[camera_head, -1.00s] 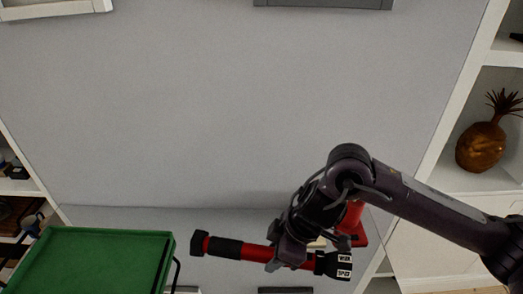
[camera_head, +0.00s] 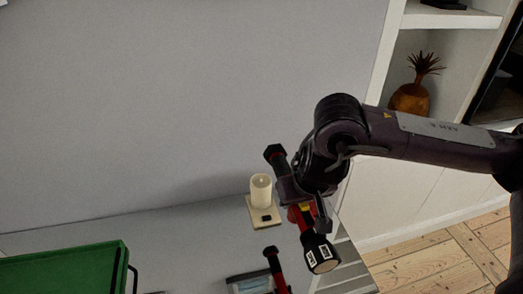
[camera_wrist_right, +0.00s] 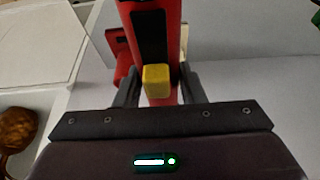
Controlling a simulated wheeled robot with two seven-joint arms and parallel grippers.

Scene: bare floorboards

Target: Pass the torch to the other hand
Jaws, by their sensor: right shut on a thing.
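The red and black torch (camera_head: 302,217) is held in my right gripper (camera_head: 300,205), tilted, with its wide black head down and its black tail end up. In the right wrist view the torch's red and black body (camera_wrist_right: 150,35) runs between the two fingers (camera_wrist_right: 160,90), with a yellow button (camera_wrist_right: 157,80) facing the camera. The right gripper is shut on it, above a grey surface. My left gripper is in neither view.
A cream candle (camera_head: 261,192) on a small base stands on the grey surface (camera_head: 170,225). A green tray (camera_head: 65,272) is at lower left. Another red and black object (camera_head: 275,268) is at the bottom edge. Shelves with a brown pineapple ornament (camera_head: 409,99) stand at right.

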